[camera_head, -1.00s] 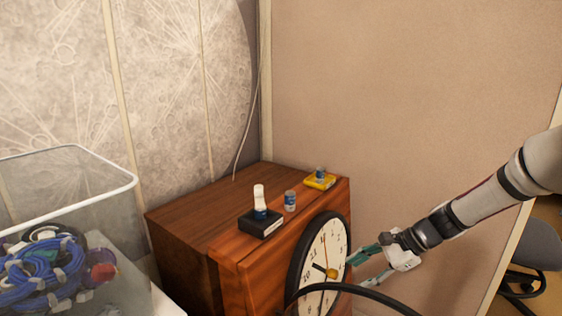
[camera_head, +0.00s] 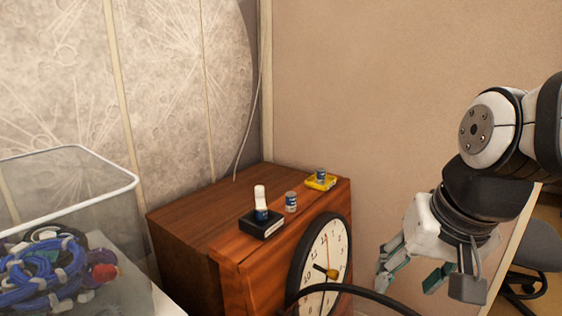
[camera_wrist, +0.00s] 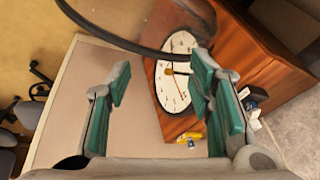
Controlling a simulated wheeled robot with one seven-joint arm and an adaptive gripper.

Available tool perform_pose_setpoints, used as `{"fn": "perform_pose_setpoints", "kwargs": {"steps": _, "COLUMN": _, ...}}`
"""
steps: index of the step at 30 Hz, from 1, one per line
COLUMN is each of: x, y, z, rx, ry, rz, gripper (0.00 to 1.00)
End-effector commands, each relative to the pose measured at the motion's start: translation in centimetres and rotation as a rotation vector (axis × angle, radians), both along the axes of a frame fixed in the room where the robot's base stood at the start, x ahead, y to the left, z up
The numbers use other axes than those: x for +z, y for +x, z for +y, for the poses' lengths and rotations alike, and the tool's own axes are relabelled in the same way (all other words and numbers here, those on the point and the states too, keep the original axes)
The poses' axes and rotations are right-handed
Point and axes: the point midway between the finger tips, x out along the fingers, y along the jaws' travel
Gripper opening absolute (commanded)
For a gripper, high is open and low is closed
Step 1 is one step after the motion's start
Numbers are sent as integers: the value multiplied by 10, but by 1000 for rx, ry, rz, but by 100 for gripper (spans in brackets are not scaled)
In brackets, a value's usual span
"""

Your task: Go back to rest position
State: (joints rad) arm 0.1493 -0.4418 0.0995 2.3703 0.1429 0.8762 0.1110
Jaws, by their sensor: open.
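My gripper (camera_head: 412,277) is open and empty at the right of the head view, to the right of the wall clock and clear of the cabinet. In the wrist view its two green-padded fingers (camera_wrist: 160,95) stand wide apart with nothing between them touching. The wooden cabinet (camera_head: 190,230) stands in the corner. On its top are a black box (camera_head: 262,226) with a white and blue item (camera_head: 260,203) on it, a small blue can (camera_head: 291,201), and a yellow item (camera_head: 321,183) with another small can (camera_head: 320,174) on it.
A round clock (camera_head: 325,250) leans at the cabinet's front, and a black curved cable or tube (camera_head: 370,294) crosses before it. A clear bin (camera_head: 70,185) with blue cables stands at left. An office chair (camera_head: 535,255) is at right. The space before the beige wall is free.

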Motion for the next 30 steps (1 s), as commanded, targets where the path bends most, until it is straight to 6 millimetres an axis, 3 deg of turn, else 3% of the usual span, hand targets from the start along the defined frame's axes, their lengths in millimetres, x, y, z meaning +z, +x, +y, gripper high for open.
{"fn": "perform_pose_setpoints", "kwargs": {"steps": 3, "x": 10, "y": -26, "z": -2, "rx": 77, "ry": -56, "rz": -61, "gripper": 48}}
{"fn": "perform_pose_setpoints", "kwargs": {"steps": 12, "x": 19, "y": -68, "z": -12, "rx": 211, "ry": -148, "rz": -163, "gripper": 48}}
{"fn": "perform_pose_setpoints", "kwargs": {"steps": 18, "x": -13, "y": -124, "z": -14, "rx": 212, "ry": -122, "rz": 81, "gripper": 48}}
{"fn": "perform_pose_setpoints", "kwargs": {"steps": 23, "x": -26, "y": -167, "z": -15, "rx": 214, "ry": -104, "rz": 249, "gripper": 48}}
{"fn": "perform_pose_setpoints", "kwargs": {"steps": 30, "x": 13, "y": -161, "z": -15, "rx": 214, "ry": -111, "rz": 183, "gripper": 48}}
